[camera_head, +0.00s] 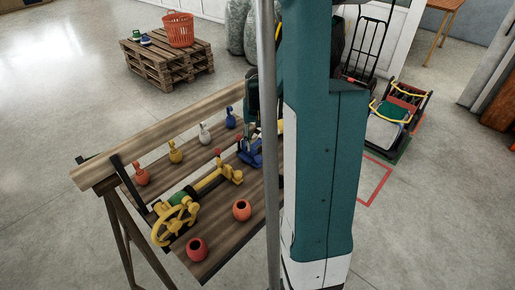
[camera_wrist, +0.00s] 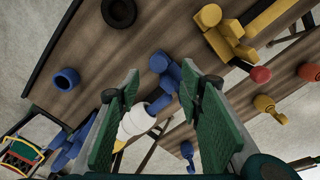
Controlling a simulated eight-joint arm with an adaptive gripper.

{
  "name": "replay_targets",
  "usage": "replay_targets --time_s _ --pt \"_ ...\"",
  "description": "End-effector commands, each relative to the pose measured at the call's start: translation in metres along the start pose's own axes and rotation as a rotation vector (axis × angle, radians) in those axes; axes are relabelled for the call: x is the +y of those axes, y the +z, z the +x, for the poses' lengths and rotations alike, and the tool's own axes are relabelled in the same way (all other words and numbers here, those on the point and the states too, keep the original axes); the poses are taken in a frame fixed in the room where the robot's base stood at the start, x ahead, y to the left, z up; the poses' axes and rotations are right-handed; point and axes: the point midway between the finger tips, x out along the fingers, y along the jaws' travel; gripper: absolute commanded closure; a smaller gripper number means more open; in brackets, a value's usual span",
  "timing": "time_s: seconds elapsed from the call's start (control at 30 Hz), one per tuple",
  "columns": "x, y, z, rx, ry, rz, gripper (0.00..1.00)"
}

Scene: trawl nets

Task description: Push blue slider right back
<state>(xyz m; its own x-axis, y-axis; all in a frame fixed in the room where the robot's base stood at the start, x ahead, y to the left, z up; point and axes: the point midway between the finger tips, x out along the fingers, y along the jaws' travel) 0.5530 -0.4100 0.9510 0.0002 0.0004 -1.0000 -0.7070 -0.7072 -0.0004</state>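The blue slider (camera_head: 251,152) sits on the wooden bench top in the head view, close to my arm, which hides part of it. In the wrist view, a blue piece (camera_wrist: 165,72), seemingly the slider, shows between my fingers, beside a white cylinder (camera_wrist: 139,117). More blue parts (camera_wrist: 66,147) show at the lower left, partly behind a finger. My gripper (camera_wrist: 158,92) is open, with its green-padded fingers on either side of the blue piece. I cannot tell whether either finger touches it. In the head view the fingertips are mostly hidden behind the pole and my arm.
A yellow mechanism with a handwheel (camera_head: 175,220) stands on the bench beside the blue one. Red pots (camera_head: 241,210) stand near the bench's front edge. Small yellow (camera_head: 175,152), white (camera_head: 204,134) and blue (camera_head: 230,118) bottles line the back. A blue pot (camera_wrist: 67,79) stands nearby.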

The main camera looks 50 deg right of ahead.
Motion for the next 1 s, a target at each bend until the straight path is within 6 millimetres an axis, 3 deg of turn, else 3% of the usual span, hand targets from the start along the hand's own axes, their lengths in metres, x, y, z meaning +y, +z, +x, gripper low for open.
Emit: replay_targets --time_s 0.2,0.4,1.0 --pt "0.000 0.000 -0.023 0.000 0.000 0.000 0.63" --pt "0.000 0.001 -0.034 0.000 0.000 0.000 0.63" --pt "0.000 0.001 -0.035 0.000 0.000 0.000 0.63"
